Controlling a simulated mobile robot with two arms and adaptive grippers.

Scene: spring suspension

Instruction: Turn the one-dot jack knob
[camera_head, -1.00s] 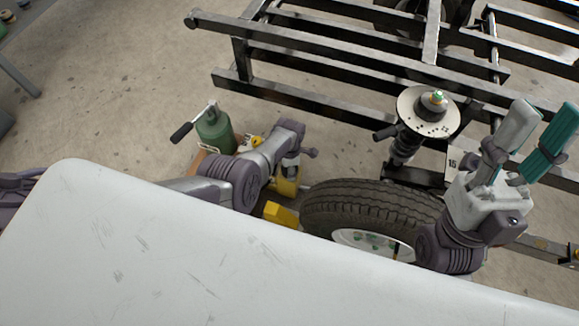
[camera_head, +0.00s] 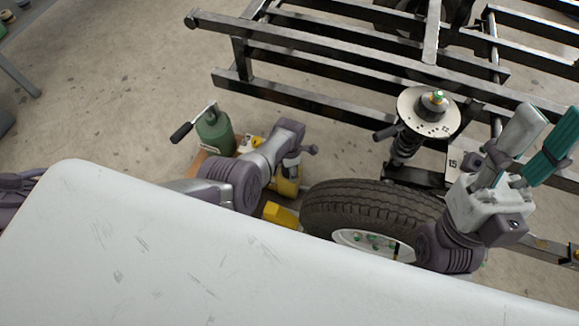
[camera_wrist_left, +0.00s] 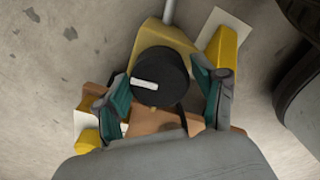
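A round black knob (camera_wrist_left: 160,78) with a short white bar on its top sits on a yellow jack body (camera_wrist_left: 175,38) in the left wrist view. No dot can be made out on it. My left gripper (camera_wrist_left: 162,84) has its two teal fingers apart, one on each side of the knob, with small gaps visible. In the head view my left gripper (camera_head: 287,168) points down over the yellow jack (camera_head: 286,187), and its fingers are mostly hidden. My right gripper (camera_head: 548,132) is raised at the right, empty, with its fingers spread.
A green bottle jack (camera_head: 214,134) with a black-gripped handle stands left of my left wrist. A tyre (camera_head: 370,208) lies close on the right, and a spring strut (camera_head: 408,140) stands behind it. A black frame (camera_head: 310,100) spans the back. A white surface (camera_head: 150,250) fills the front.

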